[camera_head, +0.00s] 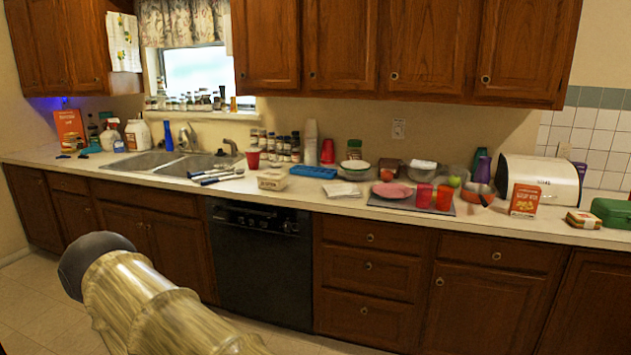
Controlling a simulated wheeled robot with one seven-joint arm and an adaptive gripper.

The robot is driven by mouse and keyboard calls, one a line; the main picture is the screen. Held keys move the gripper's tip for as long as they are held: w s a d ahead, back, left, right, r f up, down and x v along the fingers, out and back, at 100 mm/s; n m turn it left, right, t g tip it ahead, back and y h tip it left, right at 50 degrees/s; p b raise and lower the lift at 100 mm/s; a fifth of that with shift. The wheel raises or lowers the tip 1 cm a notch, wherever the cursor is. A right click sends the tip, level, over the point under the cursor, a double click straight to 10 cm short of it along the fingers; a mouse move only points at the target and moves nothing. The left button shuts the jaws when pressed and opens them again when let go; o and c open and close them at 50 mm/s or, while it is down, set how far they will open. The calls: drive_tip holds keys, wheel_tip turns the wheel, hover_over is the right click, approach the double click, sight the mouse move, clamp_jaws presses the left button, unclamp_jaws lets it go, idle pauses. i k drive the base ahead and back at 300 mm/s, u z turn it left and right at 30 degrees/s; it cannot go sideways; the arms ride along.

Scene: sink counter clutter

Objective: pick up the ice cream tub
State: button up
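A small cream-coloured tub (272,181) with dark lettering, which looks like the ice cream tub, sits near the front edge of the counter, above the black dishwasher. Its lettering is too small to read. Part of my arm, pale with a dark rounded end, fills the lower left in front of the cabinets and floor. My gripper's fingers do not show. Nothing visible touches the tub.
Left of the tub lie several long-handled utensils (217,175) and a red cup (253,157). A blue tray (313,172) and spice jars (272,145) stand behind it. Papers (342,190) lie to its right. The double sink (150,162) is farther left. Upper cabinets (430,45) overhang the counter.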

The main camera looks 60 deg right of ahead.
sight(267, 179)
drive_tip(key=z, duration=2.05)
drive_tip(key=i, duration=2.25)
drive_tip(key=u, duration=2.5)
drive_tip(key=i, duration=0.85)
drive_tip(key=z, duration=0.05)
